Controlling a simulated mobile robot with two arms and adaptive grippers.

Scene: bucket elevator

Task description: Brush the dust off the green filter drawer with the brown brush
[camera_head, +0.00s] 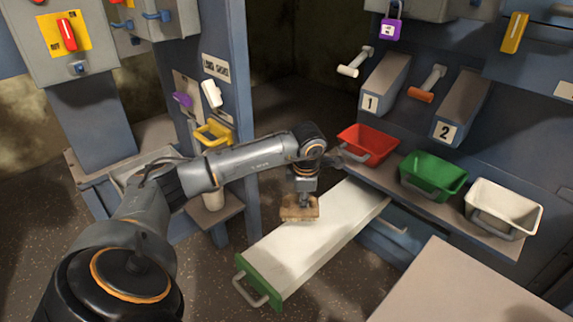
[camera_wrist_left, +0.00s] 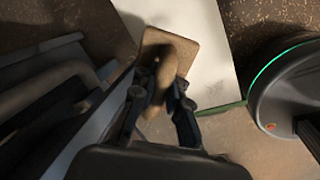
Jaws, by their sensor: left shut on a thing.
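The filter drawer (camera_head: 318,236) is pulled out of the blue cabinet and has a long pale top and a green front (camera_head: 258,281) with a grey handle. My left gripper (camera_head: 304,198) is shut on the brown brush (camera_head: 299,213) over the left edge of the drawer's top, about midway along it. In the left wrist view the brush (camera_wrist_left: 168,52) lies flat over the pale drawer surface (camera_wrist_left: 214,60), with its handle between my fingers (camera_wrist_left: 160,100). I cannot tell whether the bristles touch the drawer. Dust is hard to make out. My right gripper is not in view.
Red (camera_head: 367,145), green (camera_head: 433,175) and white (camera_head: 503,207) bins sit on a ledge right of the drawer. A blue post (camera_head: 239,120) with a yellow item (camera_head: 214,132) stands at left. A pale flat surface (camera_head: 460,285) is at the lower right.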

